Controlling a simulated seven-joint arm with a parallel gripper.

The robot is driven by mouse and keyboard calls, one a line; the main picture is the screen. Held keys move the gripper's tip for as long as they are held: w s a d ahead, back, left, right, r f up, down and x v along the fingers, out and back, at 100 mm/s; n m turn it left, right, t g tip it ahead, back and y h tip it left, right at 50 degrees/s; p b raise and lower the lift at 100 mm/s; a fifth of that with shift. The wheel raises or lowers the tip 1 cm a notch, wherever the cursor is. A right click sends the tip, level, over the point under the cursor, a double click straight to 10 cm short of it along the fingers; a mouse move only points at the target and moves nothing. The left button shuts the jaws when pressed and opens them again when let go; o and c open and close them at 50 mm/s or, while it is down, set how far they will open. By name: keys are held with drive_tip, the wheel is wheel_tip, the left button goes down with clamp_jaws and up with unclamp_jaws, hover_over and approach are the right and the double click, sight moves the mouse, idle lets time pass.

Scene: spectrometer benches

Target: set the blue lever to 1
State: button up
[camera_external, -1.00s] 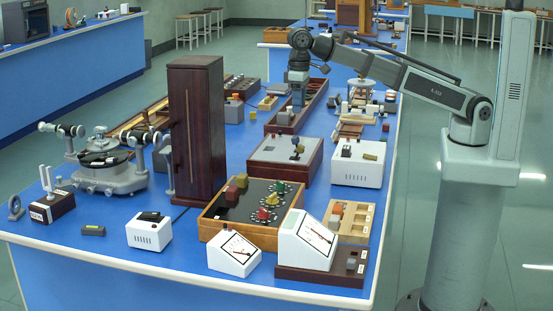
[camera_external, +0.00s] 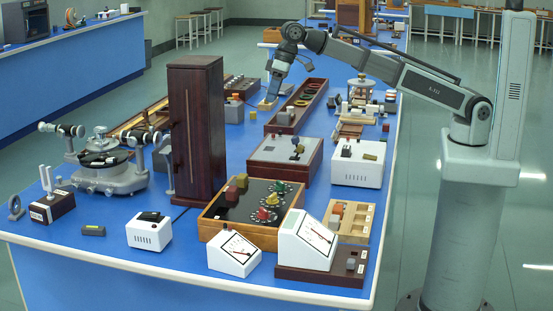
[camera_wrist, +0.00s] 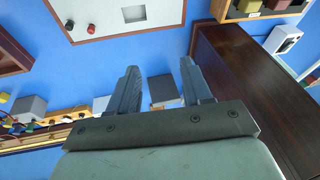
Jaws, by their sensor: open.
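A wooden-sided box with a grey top panel (camera_external: 270,148) stands mid-bench, right of the tall dark cabinet. A small blue lever (camera_external: 297,148) appears to stand on its right part; its setting and any numbers are too small to read.
The tall dark cabinet (camera_external: 195,130) stands close left of the box, and fills the right side of the wrist view (camera_wrist: 250,90). A wooden dial box (camera_external: 250,205) is in front. A white box (camera_external: 358,170) is to the right, a long wooden tray (camera_external: 305,100) behind.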

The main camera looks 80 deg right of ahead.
drive_tip(key=w+d+f+m, duration=0.1)
drive_tip(key=w+d, duration=0.1)
drive_tip(key=d, duration=0.6)
drive_tip(key=w+d+f+m, duration=0.1)
drive_tip(key=w+d+f, duration=0.1)
drive_tip(key=d, duration=0.7)
drive_tip(key=w+d+f+m+h, duration=0.1)
drive_tip(key=w+d, duration=0.3)
drive_tip(key=d, duration=0.4)
drive_tip(key=shift+d+f+m, duration=0.3)
drive_tip(key=shift+f+m, duration=0.05)
drive_tip(key=shift+m, duration=0.25)
drive_tip(key=shift+w, duration=0.1)
drive_tip(key=s+a+r+n, duration=0.2)
drive_tip(key=a, duration=1)
wheel_tip(320, 180, up, 3)
drive_tip(key=g+h, duration=0.1)
drive_tip(key=g, duration=0.2)
hover_over(296, 144)
drive_tip(key=d, duration=0.1)
drive_tip(key=shift+n, duration=0.4)
drive_tip(key=f, duration=1.4)
drive_tip(key=shift+w, duration=0.25)
